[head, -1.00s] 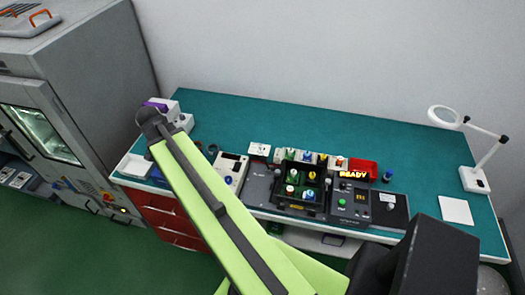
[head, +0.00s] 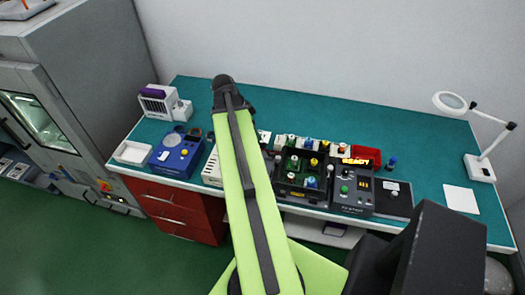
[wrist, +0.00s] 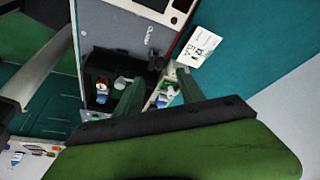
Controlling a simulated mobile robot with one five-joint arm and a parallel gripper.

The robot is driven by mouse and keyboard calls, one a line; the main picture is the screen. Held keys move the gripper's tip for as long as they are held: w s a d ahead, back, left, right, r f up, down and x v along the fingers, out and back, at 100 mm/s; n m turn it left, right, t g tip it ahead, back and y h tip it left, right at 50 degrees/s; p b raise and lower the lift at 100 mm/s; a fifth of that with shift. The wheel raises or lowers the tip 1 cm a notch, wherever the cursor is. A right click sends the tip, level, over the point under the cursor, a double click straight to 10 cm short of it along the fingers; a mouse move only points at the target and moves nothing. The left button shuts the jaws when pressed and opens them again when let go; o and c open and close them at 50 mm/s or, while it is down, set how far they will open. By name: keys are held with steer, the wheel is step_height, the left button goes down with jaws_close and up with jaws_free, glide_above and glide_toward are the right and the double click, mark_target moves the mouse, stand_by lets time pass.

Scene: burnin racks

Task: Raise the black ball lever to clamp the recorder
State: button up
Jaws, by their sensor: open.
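A black fixture (head: 278,187) holds several small coloured parts in the head view. I cannot make out which thing is the recorder; my arm hides part of the bench.
A blue device (head: 172,158) and a white tray (head: 132,153) are at left. A magnifier lamp (head: 482,168) stands right. The back of the bench is clear.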

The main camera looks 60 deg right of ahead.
mark_target(263, 144)
steer(key=b+x, duration=0.5)
steer(key=x, duration=0.2)
steer(key=shift+f+b, duration=0.3)
steer(key=shift+f, duration=0.05)
steer(key=shift+s+d+f+b, duration=0.2)
steer(key=shift+d+f+b, duration=0.05)
steer(key=shift+f+b, duration=0.2)
steer(key=shift+r, duration=0.1)
steer(key=shift+c, duration=0.5)
jaws_close()
